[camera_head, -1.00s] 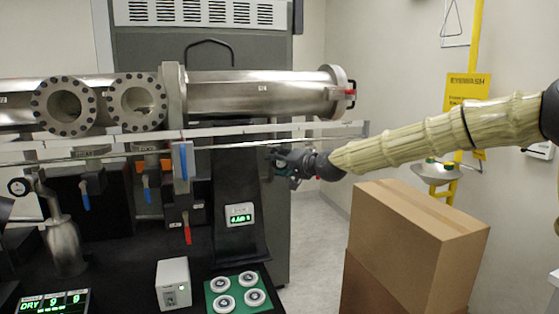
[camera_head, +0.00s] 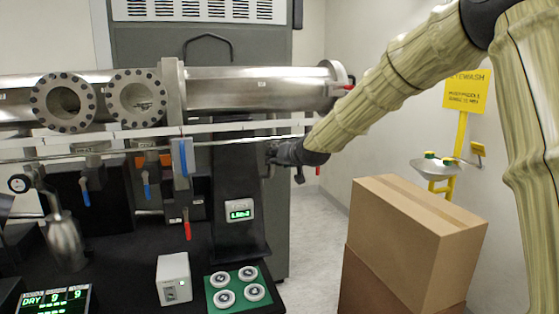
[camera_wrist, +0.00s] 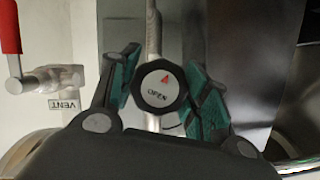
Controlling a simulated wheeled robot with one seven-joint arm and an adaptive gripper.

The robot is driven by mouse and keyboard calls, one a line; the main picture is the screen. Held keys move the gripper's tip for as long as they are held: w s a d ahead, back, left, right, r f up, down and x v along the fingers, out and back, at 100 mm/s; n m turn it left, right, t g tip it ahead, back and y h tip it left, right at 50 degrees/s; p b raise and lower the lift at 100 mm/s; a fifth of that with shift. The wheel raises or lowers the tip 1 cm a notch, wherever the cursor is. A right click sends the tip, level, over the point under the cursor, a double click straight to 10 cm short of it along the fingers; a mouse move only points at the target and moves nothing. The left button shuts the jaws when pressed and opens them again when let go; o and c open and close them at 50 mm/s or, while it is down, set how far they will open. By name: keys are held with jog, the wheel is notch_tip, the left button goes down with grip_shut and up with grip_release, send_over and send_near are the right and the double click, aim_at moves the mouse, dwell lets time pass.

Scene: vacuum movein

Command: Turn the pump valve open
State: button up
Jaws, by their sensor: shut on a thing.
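The pump valve knob (camera_wrist: 159,88) is black and many-sided, with a pale face, a red arrow and the word OPEN. In the wrist view the arrow sits near the top of the face, with OPEN below it. My gripper (camera_wrist: 160,82) has its two green-padded fingers on either side of the knob, shut on it. In the head view my gripper (camera_head: 272,152) is at the right side of the dark pump column, below the long steel cylinder. The knob cannot be made out there.
A red-handled valve (camera_wrist: 10,30) marked VENT is left of the knob in the wrist view. A steel cylinder (camera_head: 255,88) runs above my gripper. A cardboard box (camera_head: 410,230) stands below my arm, with a yellow eyewash station (camera_head: 440,168) behind. Open floor (camera_head: 312,230) lies left of the box.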

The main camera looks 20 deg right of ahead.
jog(key=shift+f+n+h+b, duration=0.15)
jog(key=shift+n+h+b, duration=0.25)
jog(key=shift+n+h, duration=0.25)
jog(key=shift+f+n+h+b, duration=0.15)
jog(key=shift+n+h+b, duration=0.25)
jog(key=shift+n, duration=0.45)
jog(key=shift+d+h, duration=0.1)
jog(key=shift+h, duration=0.15)
jog(key=o, duration=1)
jog(key=shift+r, duration=0.15)
jog(key=shift+s+r, duration=0.1)
jog(key=v, duration=1.1)
jog(key=shift+s, duration=0.45)
